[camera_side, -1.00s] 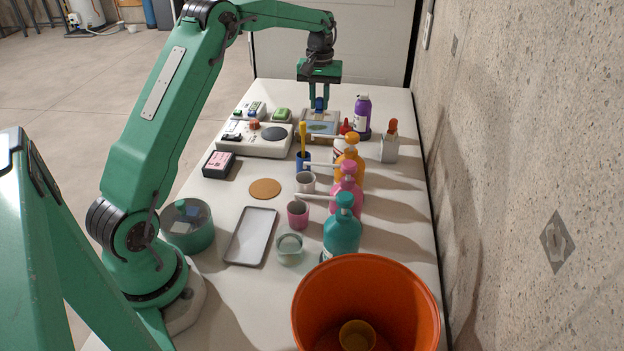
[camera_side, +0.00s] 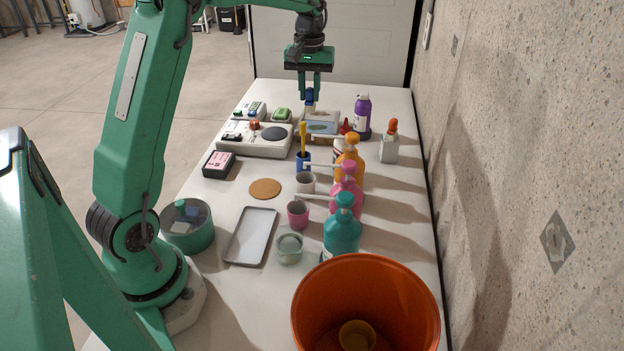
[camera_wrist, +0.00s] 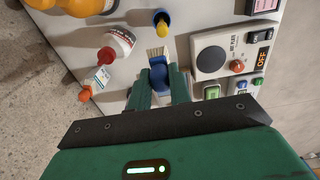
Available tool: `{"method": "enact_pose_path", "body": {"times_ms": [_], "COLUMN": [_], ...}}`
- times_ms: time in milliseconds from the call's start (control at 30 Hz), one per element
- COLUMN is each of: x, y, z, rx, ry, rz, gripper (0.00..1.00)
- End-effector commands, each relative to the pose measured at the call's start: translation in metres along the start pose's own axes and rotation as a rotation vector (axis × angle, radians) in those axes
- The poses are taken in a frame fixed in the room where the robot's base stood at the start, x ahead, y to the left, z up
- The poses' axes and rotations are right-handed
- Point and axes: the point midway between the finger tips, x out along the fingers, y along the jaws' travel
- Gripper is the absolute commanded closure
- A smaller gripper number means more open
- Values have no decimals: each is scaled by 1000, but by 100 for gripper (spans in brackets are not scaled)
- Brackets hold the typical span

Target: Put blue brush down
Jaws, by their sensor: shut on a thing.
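The blue brush (camera_side: 309,97) is held between the fingers of my gripper (camera_side: 309,93), at the far end of the table in the side view. In the wrist view the brush (camera_wrist: 158,76) shows a blue body with pale bristles pointing away from my gripper (camera_wrist: 160,88). My gripper is shut on it. The brush appears just over or in front of a shallow box (camera_side: 320,128); I cannot tell whether it touches anything below.
A hot plate (camera_side: 255,138) stands left of the brush, and a purple bottle (camera_side: 362,116) stands right. A blue holder with a yellow-handled tool (camera_side: 303,150) and several pump bottles stand nearer. A grey tray (camera_side: 251,237) and an orange bucket (camera_side: 366,275) are closer still.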

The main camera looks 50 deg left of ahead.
Motion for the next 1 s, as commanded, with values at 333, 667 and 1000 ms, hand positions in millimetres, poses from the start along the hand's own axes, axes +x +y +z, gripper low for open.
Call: {"method": "enact_pose_path", "body": {"times_ms": [333, 667, 1000], "x": [-6, -1, 11], "y": [-20, -42, -63], "z": [63, 126, 177], "rx": [0, 1, 0], "ry": [0, 1, 0], "rz": [0, 0, 0], "gripper": [100, 100, 100]}}
